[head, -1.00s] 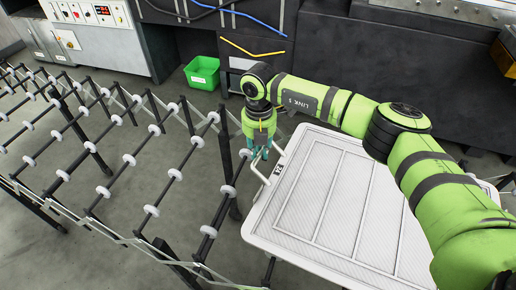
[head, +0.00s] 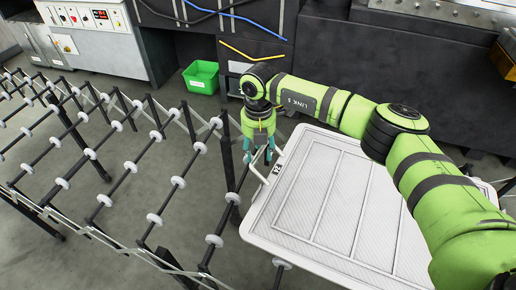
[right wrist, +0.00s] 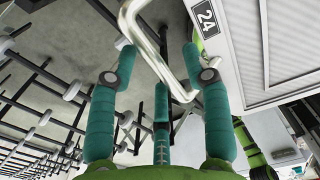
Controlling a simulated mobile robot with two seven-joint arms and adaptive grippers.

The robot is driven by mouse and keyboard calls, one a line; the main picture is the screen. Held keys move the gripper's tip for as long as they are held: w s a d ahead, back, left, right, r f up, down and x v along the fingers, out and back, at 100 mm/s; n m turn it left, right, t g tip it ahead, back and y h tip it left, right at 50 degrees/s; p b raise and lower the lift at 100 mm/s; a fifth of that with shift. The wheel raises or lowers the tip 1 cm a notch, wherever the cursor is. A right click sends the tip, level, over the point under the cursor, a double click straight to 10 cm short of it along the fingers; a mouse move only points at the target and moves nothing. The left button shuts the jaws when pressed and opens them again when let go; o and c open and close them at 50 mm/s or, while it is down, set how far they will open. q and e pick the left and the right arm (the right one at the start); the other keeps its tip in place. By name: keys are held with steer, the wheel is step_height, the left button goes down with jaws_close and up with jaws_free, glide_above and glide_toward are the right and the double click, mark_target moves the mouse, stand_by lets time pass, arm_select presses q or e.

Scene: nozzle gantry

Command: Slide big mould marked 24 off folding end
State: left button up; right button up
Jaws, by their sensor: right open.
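The big mould (head: 335,205) is a white, flat, ribbed panel with a raised rim. It lies at the end of the folding roller conveyor (head: 178,182), at the right in the head view. A black label reading 24 (right wrist: 205,18) is on its left edge. A bent metal handle (right wrist: 150,50) sticks out from that edge. My right gripper (head: 259,155) is open at this handle, pointing down. In the right wrist view its teal fingers (right wrist: 150,75) are spread, with the handle between or just above them; I cannot tell whether they touch. My left gripper is not in view.
White rollers on black rods fill the left, over grey floor. A green bin (head: 201,76) stands on the floor behind. A grey control cabinet (head: 95,45) is at the back left, and dark machinery (head: 330,60) runs along the back. My right arm covers part of the mould's right side.

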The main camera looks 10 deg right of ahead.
step_height(320, 180, up, 12)
stand_by(0.4)
stand_by(0.4)
